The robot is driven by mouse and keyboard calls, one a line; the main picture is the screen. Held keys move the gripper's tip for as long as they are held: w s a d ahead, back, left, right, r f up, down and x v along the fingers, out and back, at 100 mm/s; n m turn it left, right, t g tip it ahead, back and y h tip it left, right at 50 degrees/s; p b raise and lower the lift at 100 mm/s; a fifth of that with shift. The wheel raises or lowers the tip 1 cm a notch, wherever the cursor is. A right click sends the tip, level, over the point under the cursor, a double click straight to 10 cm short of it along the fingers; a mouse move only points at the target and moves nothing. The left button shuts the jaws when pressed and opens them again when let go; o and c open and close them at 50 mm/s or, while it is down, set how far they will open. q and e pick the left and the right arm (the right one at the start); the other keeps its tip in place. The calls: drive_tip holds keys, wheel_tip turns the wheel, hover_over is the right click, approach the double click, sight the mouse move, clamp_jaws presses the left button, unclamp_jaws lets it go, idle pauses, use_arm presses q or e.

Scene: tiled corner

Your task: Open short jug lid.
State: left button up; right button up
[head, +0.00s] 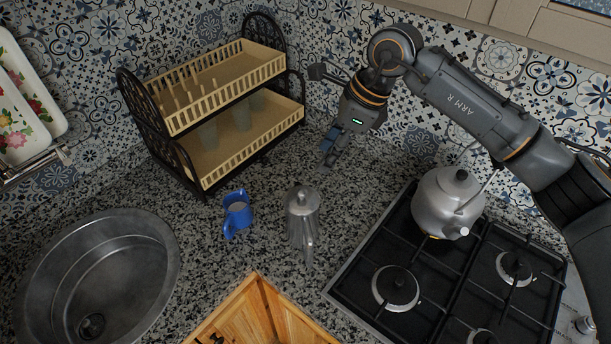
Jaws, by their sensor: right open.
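A short metal jug (301,232) stands upright on the speckled counter near the middle of the head view. Its lid (302,200), with a small knob on top, sits on the jug and looks closed. The jug's handle points toward the bottom of the picture. My right gripper (329,151) is open and empty, above and slightly right of the jug in the picture, apart from it. My left gripper is not in view.
A two-tier dish rack (215,150) with cups is behind. A kettle (447,199) sits on the gas stove (350,268) at right. A sink (95,280) is at lower left.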

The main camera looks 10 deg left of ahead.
drive_tip(key=p, duration=0.3)
approach(302, 190)
drive_tip(key=f, duration=0.2)
drive_tip(key=x, duration=0.3)
drive_tip(key=shift+a+f+p, duration=0.2)
drive_tip(key=shift+a+p, duration=0.2)
drive_tip(key=shift+a, duration=0.1)
drive_tip(key=shift+p+x, duration=0.4)
drive_tip(key=shift+x, duration=0.7)
drive_tip(key=shift+a+f, duration=0.1)
drive_tip(key=shift+f, duration=0.45)
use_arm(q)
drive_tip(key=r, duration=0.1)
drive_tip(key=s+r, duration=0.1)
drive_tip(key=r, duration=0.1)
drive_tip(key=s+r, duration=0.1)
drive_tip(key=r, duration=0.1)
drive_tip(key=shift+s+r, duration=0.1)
use_arm(e)
clamp_jaws()
